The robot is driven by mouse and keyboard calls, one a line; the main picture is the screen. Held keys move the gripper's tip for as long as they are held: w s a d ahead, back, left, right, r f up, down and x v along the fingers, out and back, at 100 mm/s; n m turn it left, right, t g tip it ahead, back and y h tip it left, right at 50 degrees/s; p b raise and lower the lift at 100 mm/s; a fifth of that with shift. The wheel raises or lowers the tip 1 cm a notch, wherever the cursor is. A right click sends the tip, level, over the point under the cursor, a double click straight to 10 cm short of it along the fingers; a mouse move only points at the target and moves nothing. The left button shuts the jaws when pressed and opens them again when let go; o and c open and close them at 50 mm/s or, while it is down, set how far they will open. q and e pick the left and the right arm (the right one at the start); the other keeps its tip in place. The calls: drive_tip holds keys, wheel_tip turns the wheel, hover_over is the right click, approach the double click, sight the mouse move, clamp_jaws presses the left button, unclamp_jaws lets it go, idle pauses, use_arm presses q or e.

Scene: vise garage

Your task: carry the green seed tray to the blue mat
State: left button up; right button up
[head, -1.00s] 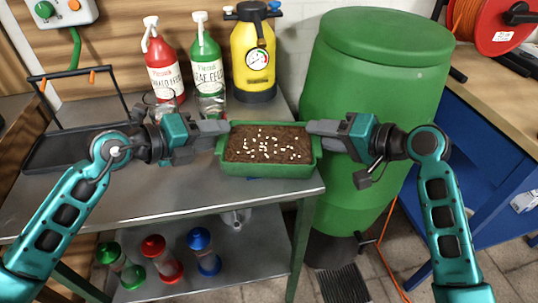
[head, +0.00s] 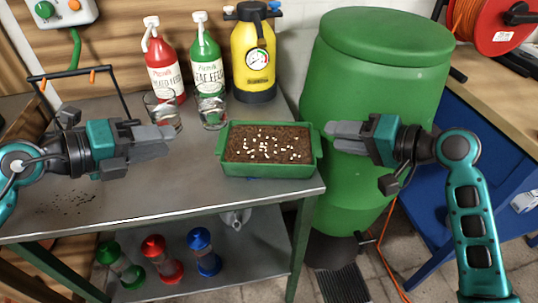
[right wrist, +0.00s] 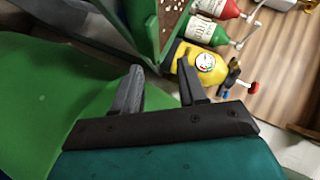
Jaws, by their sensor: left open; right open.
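The green seed tray (head: 270,171), full of brown soil with white seeds, sits level near the right end of the grey metal bench. My right gripper (head: 328,135) is open and empty just beyond the tray's right end. In the right wrist view the tray (right wrist: 147,32) shows beyond the open fingers (right wrist: 160,82).
Two glass jars (head: 212,113), red and green bottles (head: 206,58) and a yellow sprayer (head: 254,60) stand behind the tray. A green barrel (head: 375,75) stands to the right. Colored-cap containers (head: 204,252) stand on the lower shelf. The bench front left has dark crumbs (head: 66,202).

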drive_tip(key=v, duration=0.8)
